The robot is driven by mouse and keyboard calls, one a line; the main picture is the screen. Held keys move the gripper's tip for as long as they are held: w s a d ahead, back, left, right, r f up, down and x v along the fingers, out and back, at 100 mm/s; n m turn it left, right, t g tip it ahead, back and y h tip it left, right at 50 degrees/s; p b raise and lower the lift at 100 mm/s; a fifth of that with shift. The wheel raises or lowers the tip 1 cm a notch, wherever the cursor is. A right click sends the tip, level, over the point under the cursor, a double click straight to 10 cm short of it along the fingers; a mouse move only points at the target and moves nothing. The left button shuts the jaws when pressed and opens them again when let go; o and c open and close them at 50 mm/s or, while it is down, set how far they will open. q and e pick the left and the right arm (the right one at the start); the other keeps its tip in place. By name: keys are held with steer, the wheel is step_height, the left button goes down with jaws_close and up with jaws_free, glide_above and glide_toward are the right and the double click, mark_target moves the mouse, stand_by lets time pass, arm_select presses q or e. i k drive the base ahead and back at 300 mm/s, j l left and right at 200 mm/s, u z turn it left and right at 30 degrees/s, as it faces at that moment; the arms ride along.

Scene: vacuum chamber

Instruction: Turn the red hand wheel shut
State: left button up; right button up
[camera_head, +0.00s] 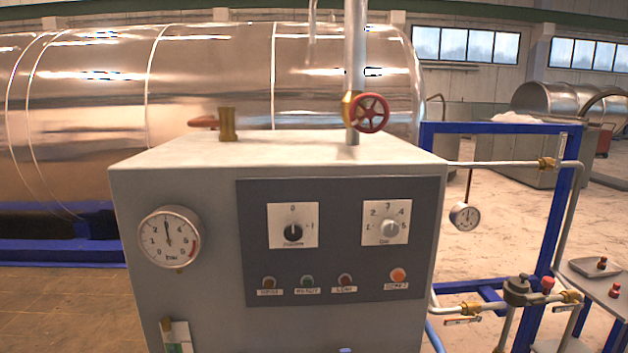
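The red hand wheel (370,112) is a small spoked wheel on a brass valve body (349,108). The valve sits on a vertical metal pipe (355,50) just above the top of a grey control cabinet (140,200). The wheel faces me, slightly turned to the right, and nothing covers it. How far the wheel is turned cannot be told. Neither of my grippers shows in the head view.
A red-handled brass fitting (227,125) stands on the cabinet top, left of the wheel. The cabinet front carries a round gauge (169,237) and a dark panel (340,270) with two knobs. A blue frame (548,235) with pipes stands right. A large shiny tank (210,70) lies behind.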

mark_target(368, 113)
steer(key=l+u, duration=0.15)
steer(key=u, duration=0.9)
steer(key=l+u, duration=0.4)
steer(key=k+l+u, duration=0.15)
steer(key=l+u, duration=0.3)
steer(key=l, duration=0.15)
steer(key=k+l+u, duration=0.15)
steer(key=l, duration=0.2)
steer(key=k+l+u, duration=0.1)
steer(key=l, duration=0.25)
steer(key=k+l+u, duration=0.15)
steer(key=l, duration=0.15)
steer(key=k+l, duration=0.15)
steer(key=l, duration=0.2)
steer(key=k+l, duration=0.35)
steer(key=l, duration=0.3)
steer(key=i+l, duration=0.1)
steer(key=i, duration=0.2)
steer(key=j+u, duration=0.05)
steer(key=j, duration=0.05)
